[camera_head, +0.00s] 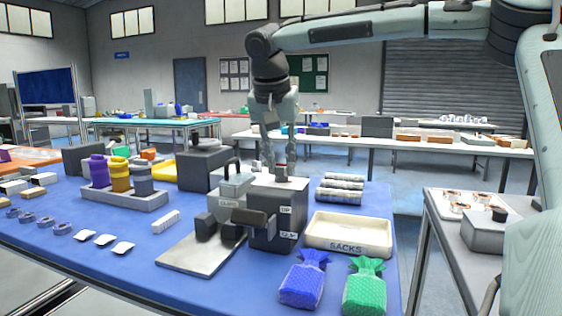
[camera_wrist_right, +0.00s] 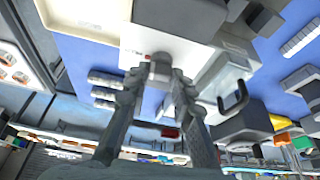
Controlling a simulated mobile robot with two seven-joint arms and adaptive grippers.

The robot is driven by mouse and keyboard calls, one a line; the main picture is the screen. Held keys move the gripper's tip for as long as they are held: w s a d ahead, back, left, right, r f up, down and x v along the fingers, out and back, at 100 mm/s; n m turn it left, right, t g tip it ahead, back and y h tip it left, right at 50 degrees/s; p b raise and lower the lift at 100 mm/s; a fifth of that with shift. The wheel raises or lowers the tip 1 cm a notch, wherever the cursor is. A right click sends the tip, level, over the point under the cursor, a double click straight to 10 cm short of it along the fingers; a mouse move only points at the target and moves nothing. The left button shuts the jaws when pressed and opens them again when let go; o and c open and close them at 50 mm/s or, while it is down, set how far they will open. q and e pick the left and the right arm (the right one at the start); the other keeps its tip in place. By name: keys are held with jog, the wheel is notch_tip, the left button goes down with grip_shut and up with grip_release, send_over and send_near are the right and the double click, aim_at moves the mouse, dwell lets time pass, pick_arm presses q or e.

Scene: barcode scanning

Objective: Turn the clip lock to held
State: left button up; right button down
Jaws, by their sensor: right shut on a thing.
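A grey bench device (camera_head: 272,236) stands on the blue table, with small white labels on its front; one reads "UP", the others are too small to read surely. A small dark knob (camera_head: 281,170) stands on its light top; I take it for the clip lock. My right gripper (camera_head: 279,167) reaches down from above and is shut on this knob. In the right wrist view the fingertips (camera_wrist_right: 161,74) close on the grey knob (camera_wrist_right: 161,58) above the white top. Which setting the knob points to cannot be read. My left gripper is in neither view.
A cream tray labelled SACKS (camera_head: 347,248) stands right of the device. Blue (camera_head: 302,284) and green (camera_head: 364,290) bags lie in front. A rack of coloured bottles (camera_head: 126,198) stands left, rolls (camera_head: 340,188) behind the tray.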

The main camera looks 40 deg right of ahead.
jog(key=shift+w+r+m, duration=0.1)
jog(key=shift+m, duration=0.4)
jog(key=c, duration=1.3)
grip_release()
jog(key=v, duration=1.2)
jog(key=shift+w+a, duration=0.1)
